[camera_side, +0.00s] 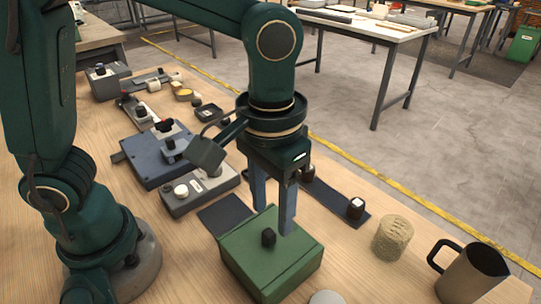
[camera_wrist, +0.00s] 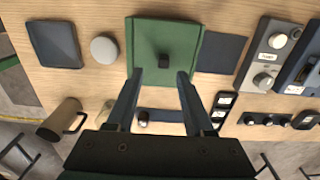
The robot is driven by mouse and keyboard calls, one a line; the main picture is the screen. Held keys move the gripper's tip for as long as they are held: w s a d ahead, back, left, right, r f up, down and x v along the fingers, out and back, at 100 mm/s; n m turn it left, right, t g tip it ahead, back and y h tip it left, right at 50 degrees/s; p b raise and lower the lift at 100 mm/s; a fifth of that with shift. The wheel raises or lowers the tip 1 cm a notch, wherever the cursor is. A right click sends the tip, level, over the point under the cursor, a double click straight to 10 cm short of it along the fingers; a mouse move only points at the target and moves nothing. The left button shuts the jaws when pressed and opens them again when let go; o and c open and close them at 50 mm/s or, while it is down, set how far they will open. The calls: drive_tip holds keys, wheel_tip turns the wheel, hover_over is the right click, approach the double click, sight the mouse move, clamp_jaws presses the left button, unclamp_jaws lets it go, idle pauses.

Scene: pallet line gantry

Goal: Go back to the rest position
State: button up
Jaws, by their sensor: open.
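My gripper (camera_side: 273,220) points down over a green box (camera_side: 244,264) with a small black knob (camera_side: 268,238) on its top. The gripper's two fingers are apart. In the wrist view my gripper (camera_wrist: 160,74) shows nothing between its fingers, and the knob (camera_wrist: 163,61) lies just beyond the fingertips, roughly centred between them. The green box (camera_wrist: 140,45) sits on the wooden table. The exact gap between fingertips and box is hard to tell.
A metal mug (camera_side: 470,275) and a woven cylinder (camera_side: 392,238) stand right of the box. A grey round disc (camera_wrist: 104,48) and a dark tray (camera_wrist: 55,44) lie beside it. A blue control box (camera_side: 155,155) and a grey switch box (camera_side: 200,190) stand to the left.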

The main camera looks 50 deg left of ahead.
drive_tip(key=shift+r, duration=0.15)
drive_tip(key=s+a+r+t, duration=0.1)
drive_tip(key=s+a+t, duration=0.1)
drive_tip(key=a, duration=0.4)
drive_tip(key=s+a+r+t, duration=0.2)
drive_tip(key=a+t, duration=0.1)
drive_tip(key=a, duration=0.3)
drive_tip(key=shift+s+r+t, duration=0.3)
drive_tip(key=shift+s, duration=0.1)
idle(0.5)
